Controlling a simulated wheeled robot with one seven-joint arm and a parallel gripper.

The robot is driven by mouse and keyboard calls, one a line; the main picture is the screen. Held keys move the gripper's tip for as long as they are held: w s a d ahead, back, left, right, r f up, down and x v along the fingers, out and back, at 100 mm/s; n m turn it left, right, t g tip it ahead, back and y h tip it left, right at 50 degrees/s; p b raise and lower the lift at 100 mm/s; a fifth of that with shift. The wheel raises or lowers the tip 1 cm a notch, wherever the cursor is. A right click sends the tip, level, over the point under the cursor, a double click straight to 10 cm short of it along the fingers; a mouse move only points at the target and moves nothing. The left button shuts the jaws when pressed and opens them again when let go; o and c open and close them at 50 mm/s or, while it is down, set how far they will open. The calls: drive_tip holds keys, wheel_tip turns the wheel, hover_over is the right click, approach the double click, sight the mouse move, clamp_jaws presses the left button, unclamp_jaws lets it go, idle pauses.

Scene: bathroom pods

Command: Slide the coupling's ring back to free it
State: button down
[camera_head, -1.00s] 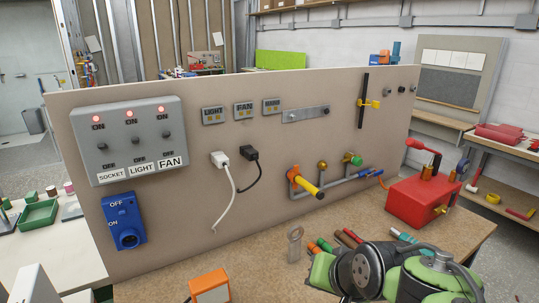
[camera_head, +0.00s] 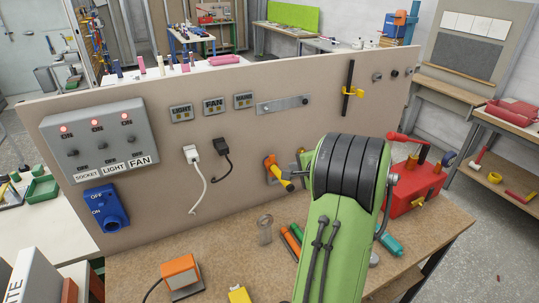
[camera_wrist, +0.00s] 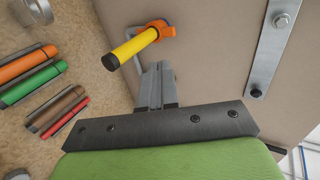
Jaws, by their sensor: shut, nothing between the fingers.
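I cannot make out the coupling or its ring. In the head view my arm covers the right part of the pipework on the upright panel, and the wrist view shows no clear ring. The orange valve (camera_head: 270,166) with its yellow, black-tipped lever (camera_head: 280,175) shows just left of my arm. In the wrist view the yellow lever (camera_wrist: 133,46) and orange valve body (camera_wrist: 161,29) are at the top. My gripper (camera_wrist: 158,68) is shut and empty, its fingertips just below the lever and close to the grey pipe in the picture; contact is unclear.
The red pump box (camera_head: 412,190) stands on the bench right of my arm. Several coloured tubes (camera_wrist: 30,78) lie on the bench. A metal bar (camera_wrist: 271,45) is fixed to the panel. A white plug (camera_head: 191,153) and black plug (camera_head: 222,146) hang left of the valve.

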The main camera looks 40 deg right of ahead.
approach(273, 156)
drive_tip(key=f, duration=0.3)
drive_tip(key=shift+w+d+f+p, duration=0.15)
drive_tip(key=shift+w+f+p, duration=0.2)
drive_tip(key=shift+w+p, duration=0.05)
drive_tip(key=w, duration=0.2)
drive_tip(key=w+d+p, duration=0.1)
drive_tip(key=shift+w+f, duration=0.1)
drive_tip(key=shift+w, duration=0.3)
drive_tip(key=shift+w+d, duration=0.2)
drive_tip(key=shift+w, duration=0.1)
drive_tip(key=shift+w+d, duration=0.25)
drive_tip(key=shift+w, duration=0.65)
drive_tip(key=shift+s, duration=0.1)
